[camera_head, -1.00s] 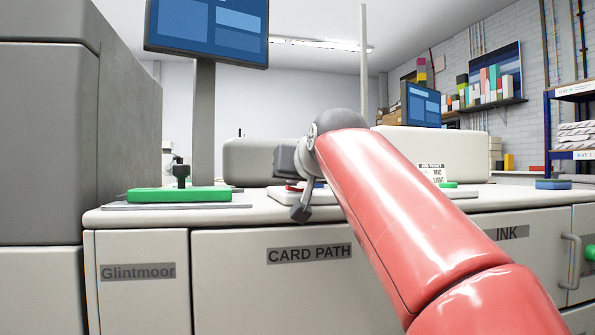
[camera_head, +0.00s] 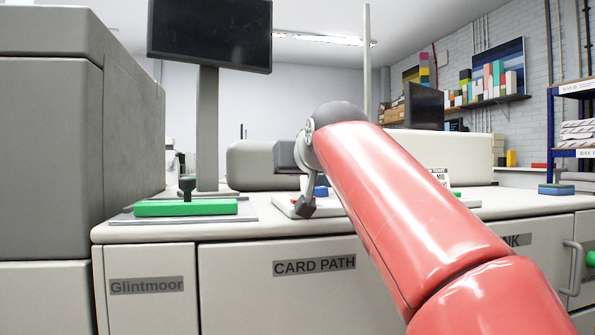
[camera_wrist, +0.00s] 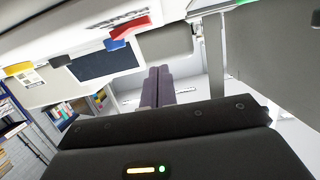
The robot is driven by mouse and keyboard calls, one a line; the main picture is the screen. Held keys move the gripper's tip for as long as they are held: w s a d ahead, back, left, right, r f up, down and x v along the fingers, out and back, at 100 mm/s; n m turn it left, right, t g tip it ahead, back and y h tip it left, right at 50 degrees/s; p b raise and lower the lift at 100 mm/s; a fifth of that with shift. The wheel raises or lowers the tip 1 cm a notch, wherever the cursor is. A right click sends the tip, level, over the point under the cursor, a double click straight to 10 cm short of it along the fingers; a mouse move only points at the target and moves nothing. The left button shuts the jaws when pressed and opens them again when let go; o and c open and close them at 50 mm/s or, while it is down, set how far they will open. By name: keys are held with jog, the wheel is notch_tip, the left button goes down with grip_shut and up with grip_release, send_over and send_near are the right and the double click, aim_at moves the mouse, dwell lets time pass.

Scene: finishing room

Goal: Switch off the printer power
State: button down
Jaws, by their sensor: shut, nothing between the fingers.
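The printer is a long pale cabinet (camera_head: 440,218) labelled Glintmoor, CARD PATH and INK. The screen (camera_head: 210,33) on its post is dark, and so is the smaller screen (camera_head: 424,108) behind my arm. A small blue piece (camera_head: 320,191) shows on the printer top beside my gripper (camera_head: 306,208). In the wrist view a blue piece (camera_wrist: 118,44) and a red piece (camera_wrist: 130,27) stand side by side. My gripper's fingers (camera_wrist: 157,86) are together and empty there, apart from both pieces. In the head view my arm partly hides this area.
A green bar (camera_head: 186,208) with a black knob lies on a flat plate at the printer's left. A tall grey housing (camera_head: 50,150) stands at the far left. A rounded cover (camera_head: 265,163) rises behind. Shelving (camera_head: 575,120) stands at the right.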

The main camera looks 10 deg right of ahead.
jog(key=b+v, duration=0.1)
jog(key=v, duration=0.8)
jog(key=shift+s+a, duration=0.15)
jog(key=shift+s, duration=0.3)
jog(key=shift+f, duration=0.1)
jog(key=s+f+g, duration=0.3)
jog(key=s+f, duration=0.3)
jog(key=f, duration=0.9)
jog(key=s+f+g, duration=0.3)
jog(key=s+f, duration=0.3)
jog(key=f, duration=1)
jog(key=s+f+g, duration=0.3)
jog(key=s+f, duration=0.3)
jog(key=f, duration=0.9)
jog(key=shift+s+d+f+g, duration=0.2)
jog(key=shift+s+f+g, duration=0.05)
jog(key=shift+s+g, duration=0.05)
